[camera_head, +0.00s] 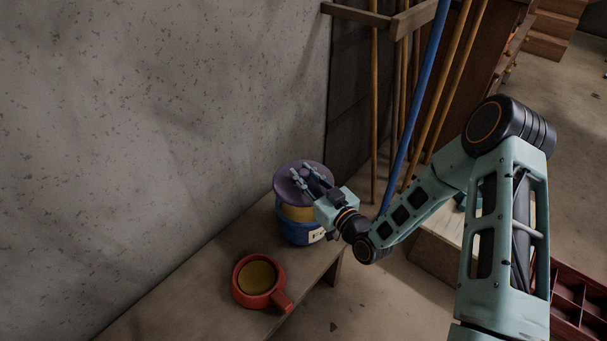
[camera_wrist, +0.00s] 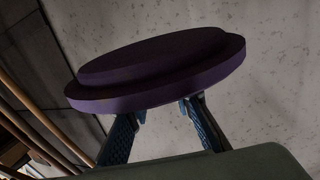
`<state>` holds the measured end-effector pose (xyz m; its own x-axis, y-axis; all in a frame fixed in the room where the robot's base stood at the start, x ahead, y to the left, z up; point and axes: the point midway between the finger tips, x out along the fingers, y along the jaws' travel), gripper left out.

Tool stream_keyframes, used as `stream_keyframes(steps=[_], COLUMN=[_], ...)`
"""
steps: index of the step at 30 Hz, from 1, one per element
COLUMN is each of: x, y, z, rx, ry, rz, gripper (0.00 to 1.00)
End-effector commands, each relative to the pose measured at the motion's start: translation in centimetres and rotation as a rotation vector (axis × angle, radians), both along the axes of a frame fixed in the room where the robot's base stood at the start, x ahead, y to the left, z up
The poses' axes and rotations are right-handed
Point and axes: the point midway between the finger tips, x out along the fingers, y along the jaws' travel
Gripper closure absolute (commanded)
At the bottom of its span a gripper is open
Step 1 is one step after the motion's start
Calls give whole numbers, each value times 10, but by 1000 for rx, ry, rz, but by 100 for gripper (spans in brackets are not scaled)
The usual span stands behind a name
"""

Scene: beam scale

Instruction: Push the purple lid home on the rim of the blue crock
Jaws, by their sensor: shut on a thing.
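The purple lid (camera_head: 284,186) is a round, stepped disc at the upper side of the blue crock (camera_head: 299,231) in the head view. It hides part of the crock's rim, and a yellow area shows between lid and blue wall. I cannot tell whether the lid touches the rim. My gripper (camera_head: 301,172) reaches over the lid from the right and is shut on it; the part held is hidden. In the wrist view the lid (camera_wrist: 155,72) spans the picture above my two finger tips (camera_wrist: 162,106), its thin edge towards me. The crock is not seen there.
A red pot (camera_head: 241,291) with a handle and yellow inside stands nearer on the wooden bench (camera_head: 185,315). A speckled wall (camera_head: 180,110) rises behind. Long poles (camera_head: 374,110) stand behind my arm. A red divided box (camera_head: 572,300) lies at lower right.

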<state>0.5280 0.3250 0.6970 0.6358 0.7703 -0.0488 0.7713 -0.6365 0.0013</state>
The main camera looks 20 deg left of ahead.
Motion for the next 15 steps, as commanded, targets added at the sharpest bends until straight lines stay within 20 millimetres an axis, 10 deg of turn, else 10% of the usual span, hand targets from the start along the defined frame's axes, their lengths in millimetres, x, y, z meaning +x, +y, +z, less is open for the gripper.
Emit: stream_keyframes(steps=[15], x=[0], y=[-1], z=[-36], rx=[0], ry=[-1], rz=[5], gripper=[100])
